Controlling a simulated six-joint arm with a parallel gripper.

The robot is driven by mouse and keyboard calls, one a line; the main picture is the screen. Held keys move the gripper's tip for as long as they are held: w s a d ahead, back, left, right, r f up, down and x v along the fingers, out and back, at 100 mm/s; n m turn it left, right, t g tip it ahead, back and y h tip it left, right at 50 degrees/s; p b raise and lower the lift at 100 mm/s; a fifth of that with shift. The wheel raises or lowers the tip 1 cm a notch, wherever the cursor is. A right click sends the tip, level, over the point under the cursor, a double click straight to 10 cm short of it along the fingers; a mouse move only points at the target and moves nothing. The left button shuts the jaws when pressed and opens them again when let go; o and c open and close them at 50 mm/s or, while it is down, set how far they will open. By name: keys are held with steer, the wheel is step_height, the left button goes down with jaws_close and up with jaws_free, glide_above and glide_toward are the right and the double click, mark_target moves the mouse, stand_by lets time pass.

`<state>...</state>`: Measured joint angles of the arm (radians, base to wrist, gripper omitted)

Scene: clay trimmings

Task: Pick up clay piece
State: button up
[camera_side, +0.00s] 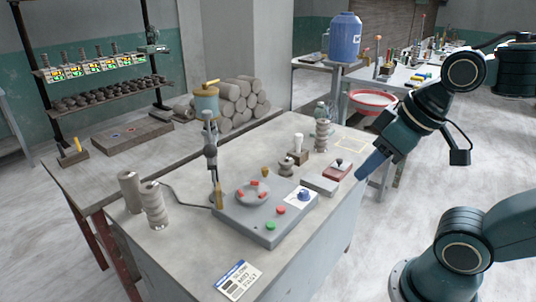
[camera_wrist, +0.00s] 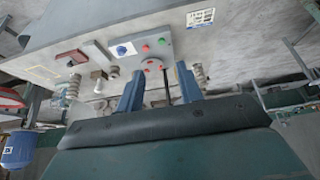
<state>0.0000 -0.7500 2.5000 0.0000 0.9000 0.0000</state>
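My gripper (camera_side: 371,166) hangs in the air at the right of the workbench, its blue fingers pointing down and left. In the wrist view its two fingers (camera_wrist: 158,85) stand apart with nothing held between them. A grey control box (camera_side: 263,217) on the bench carries a round disc (camera_side: 253,194) with several small reddish pieces (camera_side: 264,184). The reddish pieces also show in the wrist view (camera_wrist: 153,64), beyond the fingers. I cannot tell for sure which thing is the clay piece. My gripper is well apart from the disc.
Stacked grey cylinders (camera_side: 153,203) stand at the bench's left, another stack (camera_side: 322,132) at the back. A red block (camera_side: 338,169) and a grey block (camera_side: 320,185) lie near the right edge. A thin post (camera_side: 210,150) rises beside the box. A label card (camera_side: 239,281) lies in front.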

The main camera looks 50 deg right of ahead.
steer(key=o, duration=0.9)
steer(key=shift+o, duration=0.2)
steer(key=shift+w+r, duration=0.1)
